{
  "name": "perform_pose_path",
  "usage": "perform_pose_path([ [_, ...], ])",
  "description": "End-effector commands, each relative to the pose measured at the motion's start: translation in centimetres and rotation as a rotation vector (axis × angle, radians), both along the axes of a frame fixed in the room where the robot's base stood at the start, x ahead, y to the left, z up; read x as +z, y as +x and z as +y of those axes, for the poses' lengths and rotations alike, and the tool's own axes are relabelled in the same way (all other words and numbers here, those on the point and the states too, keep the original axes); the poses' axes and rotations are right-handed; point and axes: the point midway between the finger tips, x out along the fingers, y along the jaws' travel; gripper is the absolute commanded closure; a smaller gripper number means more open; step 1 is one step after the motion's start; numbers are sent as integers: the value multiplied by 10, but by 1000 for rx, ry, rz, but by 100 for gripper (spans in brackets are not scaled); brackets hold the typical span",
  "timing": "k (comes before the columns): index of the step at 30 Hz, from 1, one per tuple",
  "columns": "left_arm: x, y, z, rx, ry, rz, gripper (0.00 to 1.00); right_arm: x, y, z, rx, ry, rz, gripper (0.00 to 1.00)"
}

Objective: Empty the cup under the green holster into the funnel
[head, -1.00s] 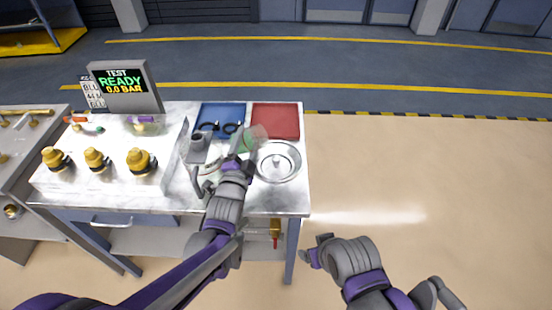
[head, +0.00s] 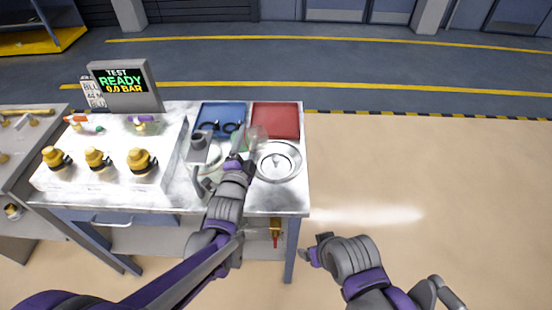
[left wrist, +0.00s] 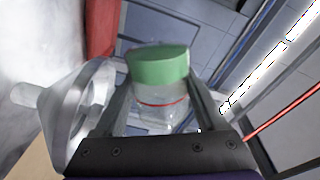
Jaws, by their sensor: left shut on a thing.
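My left gripper (head: 246,156) is shut on a clear cup (head: 259,137), held above the bench between the grey stand and the funnel. In the left wrist view the cup (left wrist: 160,112) sits between the fingers, with a red line around it and a green part at its far end. I cannot tell how far it is tilted. The metal funnel (head: 279,162) is a round dish just right of the gripper; it also shows at the left of the left wrist view (left wrist: 72,112). I cannot make out a green holster for certain. My right gripper (head: 315,251) is low, off the bench; its fingers are unclear.
A blue tray (head: 208,112) holding dark round-handled items and a red tray (head: 276,121) lie behind the funnel. A grey stand (head: 197,149) is left of the cup. Yellow-capped fittings (head: 142,161) and a screen reading READY (head: 124,84) are at left. The floor at right is clear.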

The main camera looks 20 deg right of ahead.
Motion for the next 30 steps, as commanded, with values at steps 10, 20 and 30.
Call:
perform_pose_path([
  [10, -2, 0, -1, 0, 34, -15, 91, -1, 0, 0, 0, 0, 1, 24],
  [20, -3, 0, -1, 0, 68, -31, 91, -1, 0, 0, 0, 0, 1, 24],
  [30, -3, -1, -3, -1, 102, -46, 91, -3, -1, 0, 0, 0, 2, 24],
])
